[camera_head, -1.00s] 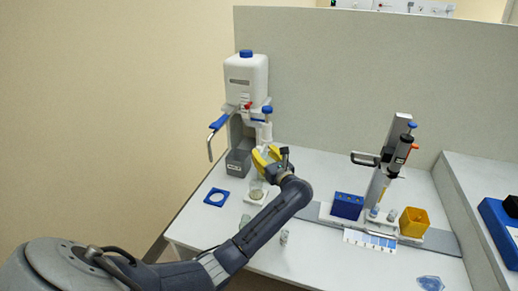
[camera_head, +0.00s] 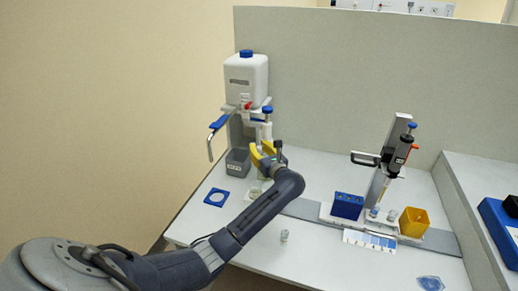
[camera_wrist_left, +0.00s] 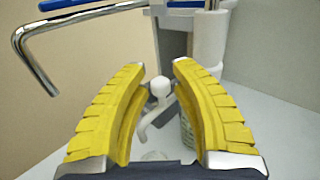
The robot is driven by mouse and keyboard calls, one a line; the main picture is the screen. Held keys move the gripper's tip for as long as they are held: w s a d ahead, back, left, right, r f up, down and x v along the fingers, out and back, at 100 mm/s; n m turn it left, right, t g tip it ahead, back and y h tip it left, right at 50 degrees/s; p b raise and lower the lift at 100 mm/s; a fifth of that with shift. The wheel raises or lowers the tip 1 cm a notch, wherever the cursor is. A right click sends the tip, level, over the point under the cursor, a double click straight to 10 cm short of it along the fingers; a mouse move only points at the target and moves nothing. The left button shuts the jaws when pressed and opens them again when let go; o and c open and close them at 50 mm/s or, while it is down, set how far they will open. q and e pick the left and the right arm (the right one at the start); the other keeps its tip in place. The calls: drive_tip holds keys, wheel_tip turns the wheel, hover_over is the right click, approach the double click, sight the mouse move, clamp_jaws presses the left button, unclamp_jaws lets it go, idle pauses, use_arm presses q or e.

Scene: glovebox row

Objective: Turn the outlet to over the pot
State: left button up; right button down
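The dispenser has a white tank (camera_head: 246,78) with a blue cap and stands at the back left. Its outlet, a white knob with a bent spout (camera_wrist_left: 157,100), shows between my left fingers in the left wrist view. My left gripper (camera_head: 261,152) is open in front of the dispenser; its yellow fingers (camera_wrist_left: 158,65) lie either side of the outlet, with no clear contact. A clear glass pot (camera_head: 253,191) stands below the gripper, partly hidden by my arm. A ribbed clear vessel (camera_wrist_left: 187,133) shows behind the right finger. My right gripper is out of view.
A blue lever with a bent metal bar (camera_head: 215,128) juts left of the dispenser. A blue square ring (camera_head: 216,197) lies on the table. To the right are a pipette stand (camera_head: 385,165), blue rack (camera_head: 347,205) and yellow box (camera_head: 414,221).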

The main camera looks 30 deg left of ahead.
use_arm(q)
clamp_jaws()
drive_tip(key=shift+a, duration=0.1)
